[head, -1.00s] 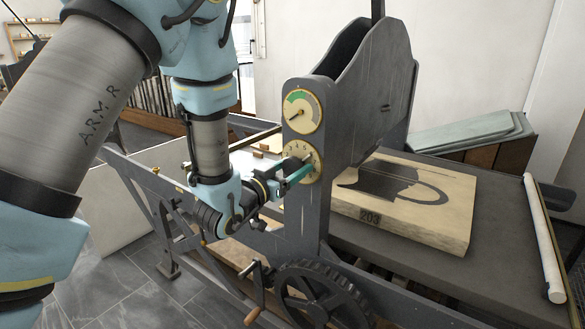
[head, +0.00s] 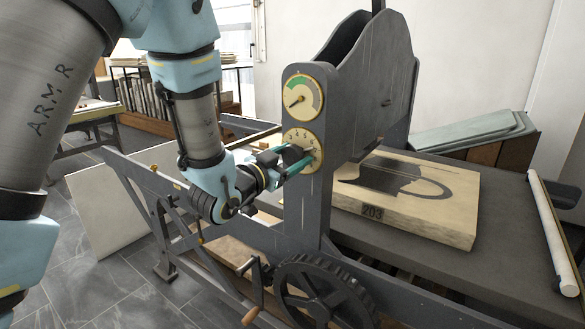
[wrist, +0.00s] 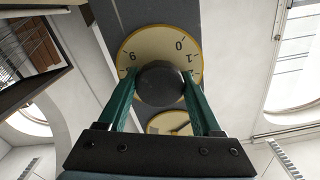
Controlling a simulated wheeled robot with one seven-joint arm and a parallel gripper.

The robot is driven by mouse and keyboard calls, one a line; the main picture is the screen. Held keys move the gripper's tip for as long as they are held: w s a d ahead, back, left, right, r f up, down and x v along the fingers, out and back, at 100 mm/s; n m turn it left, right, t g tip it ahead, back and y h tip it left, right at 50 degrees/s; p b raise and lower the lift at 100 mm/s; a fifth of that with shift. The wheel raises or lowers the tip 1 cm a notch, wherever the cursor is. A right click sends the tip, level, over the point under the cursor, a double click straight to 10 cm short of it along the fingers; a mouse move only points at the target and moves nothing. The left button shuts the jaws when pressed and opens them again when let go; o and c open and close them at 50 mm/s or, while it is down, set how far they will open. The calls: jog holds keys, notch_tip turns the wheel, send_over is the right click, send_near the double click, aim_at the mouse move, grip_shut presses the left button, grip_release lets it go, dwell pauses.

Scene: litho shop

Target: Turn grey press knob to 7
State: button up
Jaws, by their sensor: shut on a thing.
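The round dark grey press knob (wrist: 160,85) sits at the centre of a cream number dial in the wrist view. The dial (wrist: 185,36) shows upside down there, with 0, 1 and 9 readable. In the head view the dial (head: 294,133) is on the press's upright post, with 4, 5 and 6 along its upper rim. My gripper (head: 298,160) reaches it from the left. Its green fingers are shut on the knob, one on each side. The knob's pointer mark is not visible, so I cannot tell its setting.
A gauge (head: 303,93) with a green band sits above the dial. The press has a spoked wheel (head: 322,292) and a crank handle (head: 253,315) below my gripper. A stone block (head: 440,223) marked 203 lies on the press bed (head: 490,260) to the right.

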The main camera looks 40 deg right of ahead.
jog(key=shift+f+m+b, duration=0.1)
jog(key=shift+m+b, duration=1)
jog(key=shift+b, duration=0.1)
jog(key=o, duration=1.3)
jog(key=shift+o, duration=0.2)
jog(key=b+v, duration=0.7)
jog(key=v, duration=0.1)
jog(key=shift+f, duration=0.25)
jog(key=b, duration=0.4)
jog(key=shift+s+a, duration=0.2)
jog(key=shift+a, duration=0.15)
